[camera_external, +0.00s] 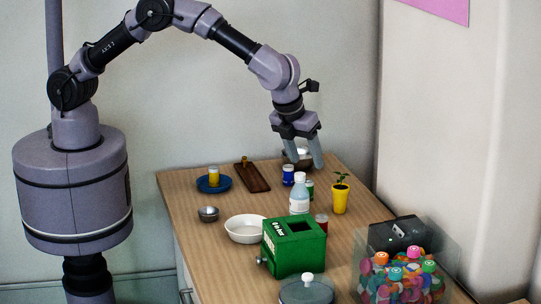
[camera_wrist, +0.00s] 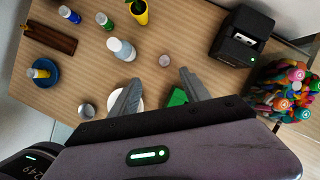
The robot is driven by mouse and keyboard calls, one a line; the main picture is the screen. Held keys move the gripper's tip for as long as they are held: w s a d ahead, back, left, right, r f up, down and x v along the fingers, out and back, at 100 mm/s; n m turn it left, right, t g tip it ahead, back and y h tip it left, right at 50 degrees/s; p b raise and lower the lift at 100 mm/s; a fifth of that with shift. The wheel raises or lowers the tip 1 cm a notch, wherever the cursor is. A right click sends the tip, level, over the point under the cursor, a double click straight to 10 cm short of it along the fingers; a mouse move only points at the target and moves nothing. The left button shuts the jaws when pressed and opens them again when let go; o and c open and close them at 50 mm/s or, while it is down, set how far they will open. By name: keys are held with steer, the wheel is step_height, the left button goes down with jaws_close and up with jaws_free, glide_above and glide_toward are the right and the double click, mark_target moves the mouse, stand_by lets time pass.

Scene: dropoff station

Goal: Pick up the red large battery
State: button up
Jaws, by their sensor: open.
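The red large battery (camera_external: 321,222) stands on the table behind the green box's right back corner, partly hidden by the box. In the wrist view a small round top (camera_wrist: 164,60), probably this battery seen from above, shows just beyond and between the fingertips. My gripper (camera_external: 305,161) is open and empty, fingers pointing down, high above the back of the table. Its two fingers also show in the wrist view (camera_wrist: 158,80). It does not touch the battery.
A white bottle (camera_external: 299,201) and green box (camera_external: 294,255) stand close to the battery. Blue (camera_external: 288,176) and green (camera_external: 309,191) batteries, a yellow plant pot (camera_external: 341,199) and a black device (camera_external: 398,232) stand around. A white bowl (camera_external: 245,231) is left.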

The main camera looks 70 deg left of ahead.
steer(key=m, duration=0.1)
glide_toward(321, 216)
steer(key=b+x, duration=0.4)
steer(key=x, duration=0.1)
steer(key=shift+d+f, duration=0.15)
steer(key=shift+d, duration=0.1)
steer(key=b+x, duration=0.3)
steer(key=x, duration=0.2)
steer(key=shift+w+a+f, duration=0.1)
steer(key=shift+a+f, duration=0.15)
steer(key=shift+f, duration=0.1)
steer(key=shift+r, duration=0.2)
jaws_close()
